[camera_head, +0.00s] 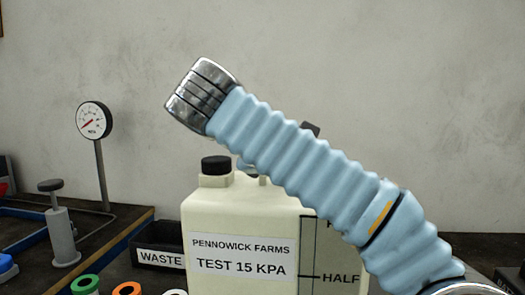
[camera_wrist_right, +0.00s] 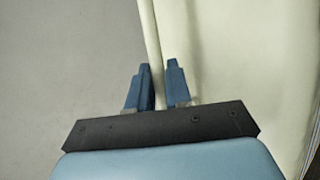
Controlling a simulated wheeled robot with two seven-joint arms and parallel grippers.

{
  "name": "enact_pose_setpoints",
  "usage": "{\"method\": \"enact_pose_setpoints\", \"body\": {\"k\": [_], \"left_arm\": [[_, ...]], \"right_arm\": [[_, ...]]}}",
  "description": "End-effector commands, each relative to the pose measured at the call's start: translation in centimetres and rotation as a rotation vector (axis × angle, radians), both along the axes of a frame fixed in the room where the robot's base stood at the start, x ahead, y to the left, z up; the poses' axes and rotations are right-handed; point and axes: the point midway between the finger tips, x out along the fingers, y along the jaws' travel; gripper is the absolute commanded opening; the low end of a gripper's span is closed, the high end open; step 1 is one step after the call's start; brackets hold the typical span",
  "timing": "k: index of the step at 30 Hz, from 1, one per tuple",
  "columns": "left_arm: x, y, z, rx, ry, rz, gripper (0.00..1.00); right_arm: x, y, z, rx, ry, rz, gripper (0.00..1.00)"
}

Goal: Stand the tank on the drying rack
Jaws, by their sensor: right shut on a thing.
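The cream tank (camera_head: 235,225) stands upright in the middle of the head view, with a black cap (camera_head: 215,164) and a label reading "PENNOWICK FARMS TEST 15 KPA". A level scale with a "HALF" mark is on its right part. My blue ribbed arm crosses in front and hides the tank's upper right. In the right wrist view, my right gripper (camera_wrist_right: 159,85) is shut on a thin cream strip, apparently part of the tank; the tank's pale wall (camera_wrist_right: 240,70) fills the right side. My left gripper is not in view. I cannot make out the drying rack.
A pressure gauge (camera_head: 93,120) on a post and a grey hand pump (camera_head: 61,225) stand at the left. A dark bin marked "WASTE" (camera_head: 160,257) is left of the tank. Coloured rings (camera_head: 127,288) lie at the front left. A plain wall is behind.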

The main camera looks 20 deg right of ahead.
Motion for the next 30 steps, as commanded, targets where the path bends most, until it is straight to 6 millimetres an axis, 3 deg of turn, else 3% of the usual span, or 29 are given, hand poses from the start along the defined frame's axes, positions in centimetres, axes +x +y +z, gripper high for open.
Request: {"method": "enact_pose_setpoints", "body": {"k": [4, 16, 22, 30], "left_arm": [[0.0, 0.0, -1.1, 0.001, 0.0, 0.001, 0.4], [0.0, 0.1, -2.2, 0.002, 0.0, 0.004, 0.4], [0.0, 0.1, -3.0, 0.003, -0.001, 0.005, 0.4], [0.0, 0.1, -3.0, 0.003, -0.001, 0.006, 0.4]], "right_arm": [[0.2, -2.0, -2.8, -0.001, -0.001, -0.002, 0.0], [0.5, -4.3, -5.4, 0.0, -0.001, -0.001, 0.0], [0.5, -4.2, -7.7, 0.0, -0.001, 0.001, 0.0], [0.5, -4.1, -8.1, 0.001, 0.0, 0.002, 0.0]]}}
